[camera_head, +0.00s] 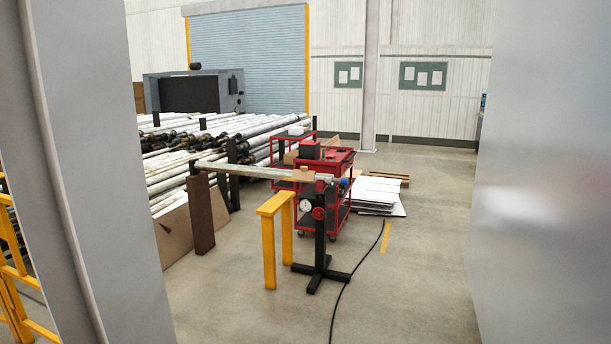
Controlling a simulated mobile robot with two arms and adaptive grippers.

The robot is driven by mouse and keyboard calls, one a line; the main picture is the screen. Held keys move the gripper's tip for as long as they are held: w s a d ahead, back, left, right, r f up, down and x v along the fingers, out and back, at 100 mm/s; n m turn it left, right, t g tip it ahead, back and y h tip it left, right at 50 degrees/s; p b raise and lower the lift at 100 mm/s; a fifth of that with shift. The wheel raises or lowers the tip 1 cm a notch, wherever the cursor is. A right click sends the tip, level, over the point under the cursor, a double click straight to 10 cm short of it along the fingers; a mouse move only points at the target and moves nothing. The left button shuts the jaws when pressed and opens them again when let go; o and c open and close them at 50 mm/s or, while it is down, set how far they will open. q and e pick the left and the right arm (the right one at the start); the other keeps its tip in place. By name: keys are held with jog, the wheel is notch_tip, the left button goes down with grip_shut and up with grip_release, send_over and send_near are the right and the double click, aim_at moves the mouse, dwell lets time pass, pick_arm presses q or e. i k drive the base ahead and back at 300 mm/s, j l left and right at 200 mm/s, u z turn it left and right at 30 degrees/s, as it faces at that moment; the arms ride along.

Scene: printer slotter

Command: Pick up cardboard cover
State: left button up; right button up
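A flat brown board (177,238) that looks like cardboard leans on the floor beside the pipe rack at the left. A small brown piece (303,175) sits near the right end of a long grey pipe (240,171); I cannot tell which of these is the cardboard cover. The pipe rests on a dark brown post and a black stand (320,240) with a round gauge. Neither of my grippers is in view.
Large grey panels stand close at the left (85,170) and right (545,170). A yellow stand (270,235), red carts (325,165) and stacked white sheets (376,193) stand beyond. A black cable (358,272) crosses the floor. Floor at the right is clear.

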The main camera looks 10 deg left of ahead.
aim_at(303, 174)
jog(key=i+l+z, duration=0.1)
jog(key=i+z, duration=0.2)
jog(key=i, duration=0.55)
jog(key=i+z, duration=0.1)
jog(key=i, duration=3.5)
jog(key=i+l+u, duration=0.15)
jog(key=i+u, duration=0.35)
jog(key=i+l+u, duration=0.95)
jog(key=i, duration=0.15)
